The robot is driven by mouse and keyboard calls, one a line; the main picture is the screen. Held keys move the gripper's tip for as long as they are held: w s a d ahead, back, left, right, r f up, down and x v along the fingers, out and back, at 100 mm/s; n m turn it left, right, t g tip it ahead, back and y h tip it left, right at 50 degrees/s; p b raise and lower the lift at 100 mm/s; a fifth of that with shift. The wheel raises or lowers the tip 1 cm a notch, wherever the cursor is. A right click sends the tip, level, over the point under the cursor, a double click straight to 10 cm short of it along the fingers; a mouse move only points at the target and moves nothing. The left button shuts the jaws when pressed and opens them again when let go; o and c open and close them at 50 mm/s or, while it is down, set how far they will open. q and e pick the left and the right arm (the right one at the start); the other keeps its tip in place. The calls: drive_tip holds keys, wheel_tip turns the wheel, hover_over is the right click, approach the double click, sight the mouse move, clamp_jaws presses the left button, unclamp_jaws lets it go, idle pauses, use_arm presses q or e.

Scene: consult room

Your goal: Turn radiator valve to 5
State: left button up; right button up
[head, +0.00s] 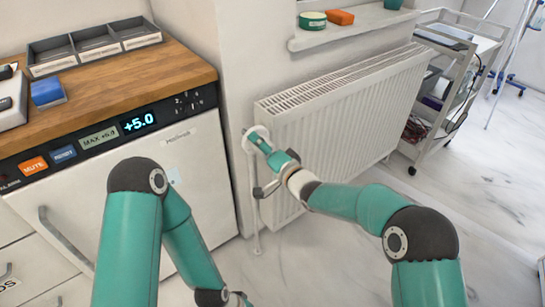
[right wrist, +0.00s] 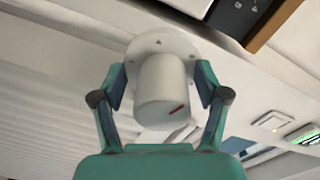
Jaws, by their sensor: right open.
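The radiator valve is a white round knob (right wrist: 163,90) with a short red mark near its front edge, on a white round plate, in the right wrist view. In the head view the valve (head: 252,134) is at the left end of the white radiator (head: 335,115), partly hidden by my right gripper (head: 262,142). My right gripper (right wrist: 160,88) is open, with one finger on each side of the knob and small gaps seeming to show beside it. Any numbers on the knob are not readable. My left arm reaches down at the bottom; its gripper is not visible.
A white appliance (head: 150,185) with a "+5.0" display stands left of the radiator under a wooden top (head: 120,87). A windowsill (head: 350,30) with a green tin and orange block is above. A trolley (head: 440,90) stands at right.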

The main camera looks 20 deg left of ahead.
drive_tip(key=v, duration=1.1)
drive_tip(key=shift+s+d+f, duration=0.2)
drive_tip(key=shift+d, duration=0.05)
